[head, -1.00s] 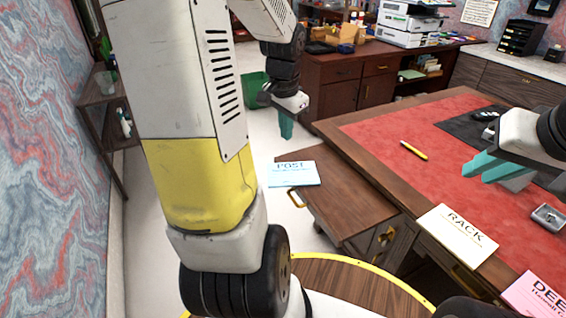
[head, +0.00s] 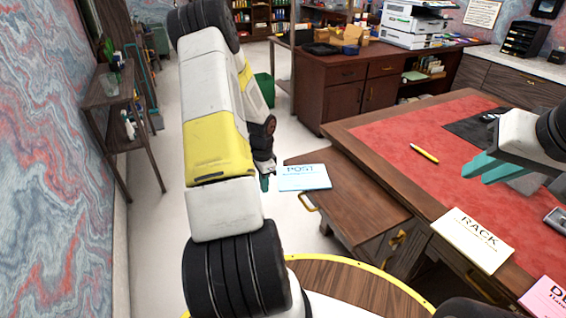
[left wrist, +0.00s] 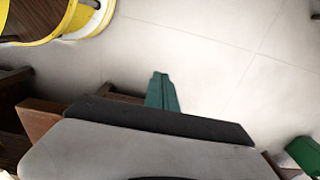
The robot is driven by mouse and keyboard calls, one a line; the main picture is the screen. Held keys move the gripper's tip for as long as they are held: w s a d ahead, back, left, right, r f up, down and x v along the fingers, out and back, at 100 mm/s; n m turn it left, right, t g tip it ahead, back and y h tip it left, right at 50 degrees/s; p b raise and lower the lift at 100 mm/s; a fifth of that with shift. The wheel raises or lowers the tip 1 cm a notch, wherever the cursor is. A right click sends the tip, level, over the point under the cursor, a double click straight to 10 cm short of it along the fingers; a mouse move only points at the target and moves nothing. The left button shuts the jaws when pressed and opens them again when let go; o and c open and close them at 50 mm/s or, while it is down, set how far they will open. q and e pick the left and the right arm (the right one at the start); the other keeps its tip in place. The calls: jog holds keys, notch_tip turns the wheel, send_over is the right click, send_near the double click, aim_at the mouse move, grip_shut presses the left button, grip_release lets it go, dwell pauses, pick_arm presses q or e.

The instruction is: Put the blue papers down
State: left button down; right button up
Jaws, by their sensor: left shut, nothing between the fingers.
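A light blue card lettered POST (head: 304,178) lies at the left edge of a wooden pull-out leaf (head: 350,205), left of the desk. No other blue paper can be made out. My left gripper (head: 265,184) hangs just left of this card, partly behind my own arm. Its teal fingers are shut with nothing between them; they also show over bare floor in the left wrist view (left wrist: 162,92). My right gripper (head: 476,176) is over the red desk top at the right, its two teal fingertips apart, with no paper seen between them.
A cream card lettered RACK (head: 473,240) and a pink card (head: 550,298) lie along the desk's near edge. A yellow marker (head: 425,153) lies on the red leather (head: 400,135). A shelf (head: 115,100) stands by the left wall. The floor (head: 150,230) between is clear.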

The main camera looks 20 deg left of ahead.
aim_at(297, 184)
pick_arm(q)
jog(key=shift+w+d+f, duration=0.45)
jog(key=shift+w+f, duration=0.05)
jog(key=shift+f, duration=0.15)
jog(key=shift+w+d+f, duration=0.4)
jog(key=shift+w+f, duration=0.1)
jog(key=shift+f, duration=0.2)
jog(key=shift+w+d+f, duration=0.45)
jog(key=shift+w+f, duration=0.05)
jog(key=shift+f, duration=0.15)
jog(key=w+d, duration=0.6)
jog(key=w, duration=0.1)
jog(key=shift+w+d, duration=0.1)
jog(key=shift+w, duration=0.05)
